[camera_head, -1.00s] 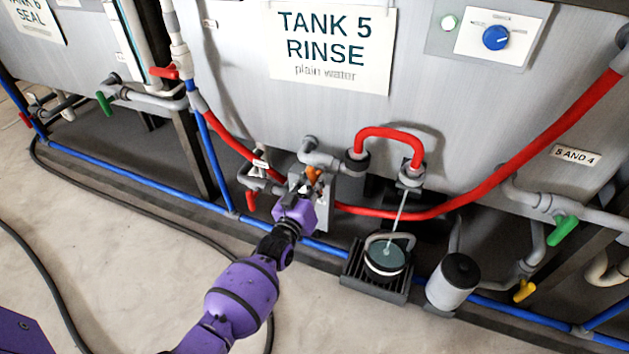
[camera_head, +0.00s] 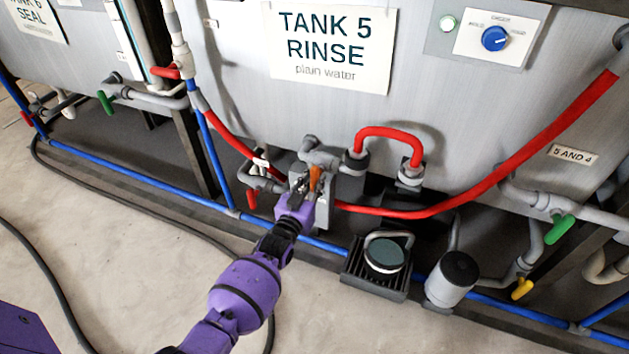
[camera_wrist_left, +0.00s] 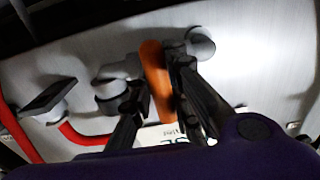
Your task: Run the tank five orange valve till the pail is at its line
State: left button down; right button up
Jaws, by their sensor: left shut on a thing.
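The orange valve handle (camera_head: 315,178) is on the pipework below the tank 5 sign (camera_head: 330,48). My left gripper (camera_head: 303,183) is shut on it; in the left wrist view the orange handle (camera_wrist_left: 156,80) stands between the two fingers of the left gripper (camera_wrist_left: 156,92). The pail (camera_head: 385,256) sits on a dark grate under the outlet (camera_head: 410,178) of the red looped hose. No stream shows between outlet and pail. Dark teal liquid fills the pail's opening; its line is too small to make out. My right gripper is in neither view.
A grey canister with a black top (camera_head: 452,281) stands right of the grate (camera_head: 372,284). A red-handled valve (camera_head: 252,199) is close left of my gripper. Green (camera_head: 560,229) and yellow (camera_head: 522,289) handles are at the right.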

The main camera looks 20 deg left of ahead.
pick_arm(q)
jog(key=c, duration=1.6)
grip_release()
jog(key=shift+c, duration=0.2)
jog(key=s, duration=1.2)
jog(key=shift+a, duration=0.2)
